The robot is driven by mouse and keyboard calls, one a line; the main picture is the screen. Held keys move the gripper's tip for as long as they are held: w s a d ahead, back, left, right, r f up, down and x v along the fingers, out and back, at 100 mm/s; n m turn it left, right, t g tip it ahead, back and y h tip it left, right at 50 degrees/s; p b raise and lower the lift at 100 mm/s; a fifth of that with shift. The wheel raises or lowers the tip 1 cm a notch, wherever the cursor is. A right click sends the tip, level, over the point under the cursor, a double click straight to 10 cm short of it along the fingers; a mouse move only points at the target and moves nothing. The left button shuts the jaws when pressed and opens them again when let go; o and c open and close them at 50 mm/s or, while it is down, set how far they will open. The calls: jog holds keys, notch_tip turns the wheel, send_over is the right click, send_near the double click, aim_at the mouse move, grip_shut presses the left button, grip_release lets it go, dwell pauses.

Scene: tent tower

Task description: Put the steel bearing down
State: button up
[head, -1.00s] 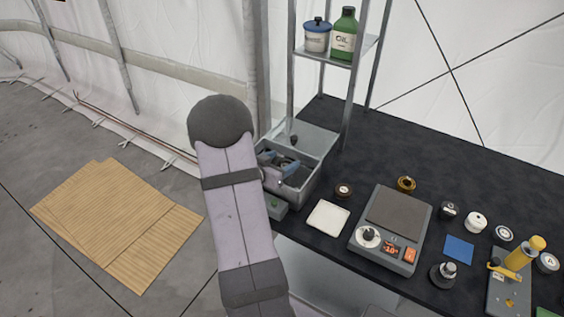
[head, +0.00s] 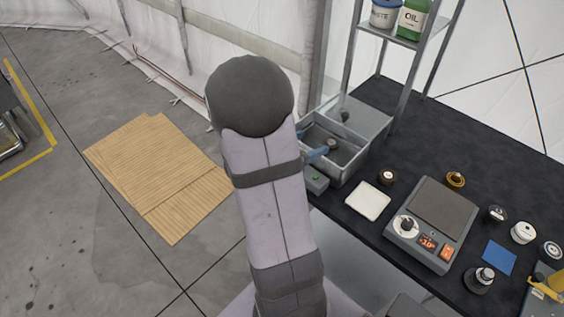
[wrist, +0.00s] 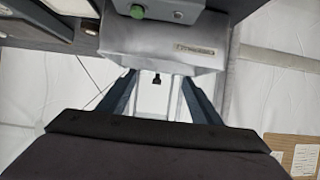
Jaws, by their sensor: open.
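A small round grey piece that looks like the steel bearing (head: 333,144) lies inside the grey metal bin (head: 352,175) at the back left corner of the black table. My gripper (head: 319,154) is at the bin's left side, mostly hidden behind my arm; a blue finger shows by the round piece. In the wrist view my gripper (wrist: 162,88) has its two fingers wide apart with nothing held between them. I cannot make out the bearing there.
A scale (head: 432,220) stands right of the bin, with a white pad (head: 368,201) between them. Several small round items and a blue square (head: 499,257) lie farther right. A shelf post (head: 353,50) rises behind the bin. Cardboard sheets (head: 158,175) lie on the floor.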

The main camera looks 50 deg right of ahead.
jog(key=w+a+f+n+t+y, duration=0.1)
jog(key=w+a+n+t+y, duration=0.3)
jog(key=w+a, duration=0.45)
jog(key=w+a+f+n+t+y, duration=0.2)
jog(key=w+a+n+t+y, duration=0.3)
jog(key=a, duration=0.6)
jog(key=s+a+f+n+g+y, duration=0.1)
jog(key=s+a+n+g+y, duration=0.15)
jog(key=a, duration=0.45)
jog(key=s+a+f+n+g+y, duration=0.1)
jog(key=s+a+n+g+y, duration=0.15)
jog(key=a, duration=0.45)
jog(key=s+a+n+g+h, duration=0.1)
jog(key=s+n+g, duration=0.3)
jog(key=s, duration=0.7)
jog(key=shift+s+a+r, duration=0.25)
jog(key=shift+a, duration=0.2)
jog(key=shift+c, duration=0.7)
